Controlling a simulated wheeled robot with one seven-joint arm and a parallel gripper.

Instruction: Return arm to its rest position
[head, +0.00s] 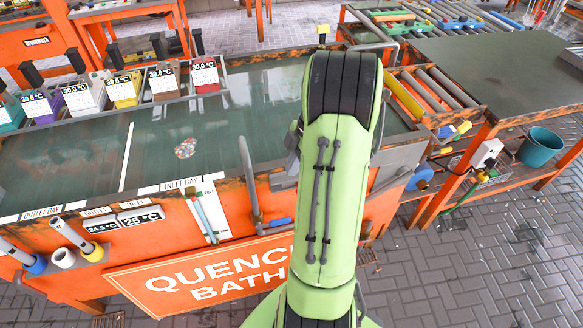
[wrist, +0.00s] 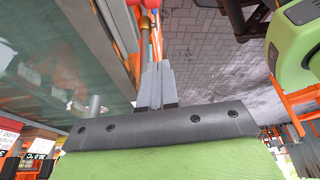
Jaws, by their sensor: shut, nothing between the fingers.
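My arm, with green links and a black joint, rises across the middle of the head view over the front edge of the quench bath (head: 75,160). My gripper shows in the wrist view (wrist: 158,75), where its grey fingers are together with nothing held between them. The bath's green surface also fills the left of the wrist view (wrist: 60,70), beside the fingers. In the head view the arm hides the gripper's fingertips.
Coloured boxes with temperature labels (head: 123,90) line the bath's back left. A roller conveyor (head: 430,90) and dark table (head: 500,75) stand right. A teal bucket (head: 540,147) sits on the low shelf. The paved floor (head: 470,260) at front right is clear.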

